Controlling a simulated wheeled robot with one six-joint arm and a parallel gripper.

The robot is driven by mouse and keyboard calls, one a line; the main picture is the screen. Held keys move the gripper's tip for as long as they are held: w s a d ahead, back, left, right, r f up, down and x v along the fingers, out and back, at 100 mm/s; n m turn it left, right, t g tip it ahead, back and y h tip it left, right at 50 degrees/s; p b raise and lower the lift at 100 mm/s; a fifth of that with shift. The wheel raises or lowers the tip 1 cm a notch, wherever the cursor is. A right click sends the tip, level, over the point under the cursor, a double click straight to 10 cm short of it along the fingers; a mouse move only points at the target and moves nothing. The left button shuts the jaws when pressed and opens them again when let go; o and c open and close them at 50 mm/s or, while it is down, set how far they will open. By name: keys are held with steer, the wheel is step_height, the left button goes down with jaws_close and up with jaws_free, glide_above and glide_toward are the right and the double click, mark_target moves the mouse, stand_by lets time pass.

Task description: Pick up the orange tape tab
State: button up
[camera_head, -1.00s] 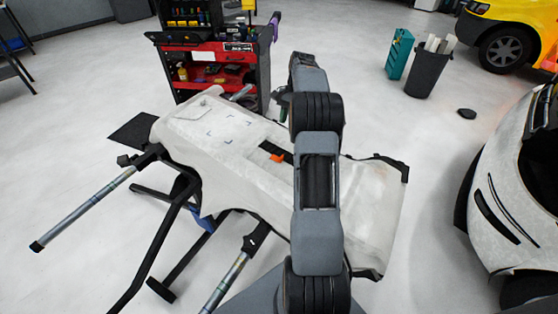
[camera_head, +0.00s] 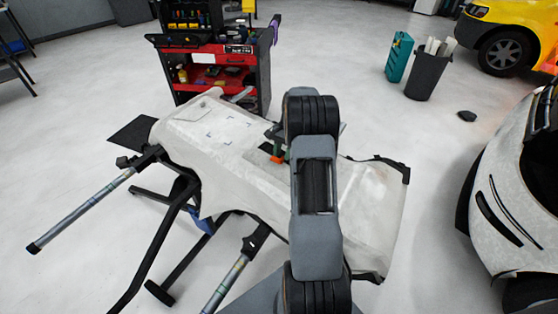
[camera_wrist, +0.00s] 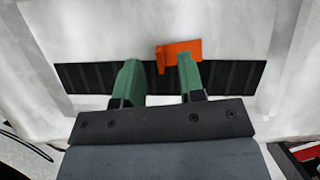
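The orange tape tab (camera_wrist: 178,52) lies on the white panel by a black strip (camera_wrist: 230,76) in the wrist view. It also shows as a small orange piece in the head view (camera_head: 277,159). Whether that finger touches the tab cannot be told. In the head view my gripper (camera_head: 276,143) is low over the panel at the tab.
The white panel (camera_head: 225,165) rests on a black stand with metal-tipped legs (camera_head: 85,208). A red tool cart (camera_head: 225,70) stands behind it. A dark bin (camera_head: 428,75), a teal box (camera_head: 399,57) and a white car body (camera_head: 505,205) are to the right.

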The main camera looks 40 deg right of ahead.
steer(key=shift+s+a+f, duration=0.15)
steer(key=shift+a+f, duration=0.1)
steer(key=shift+f, duration=0.4)
jaws_close()
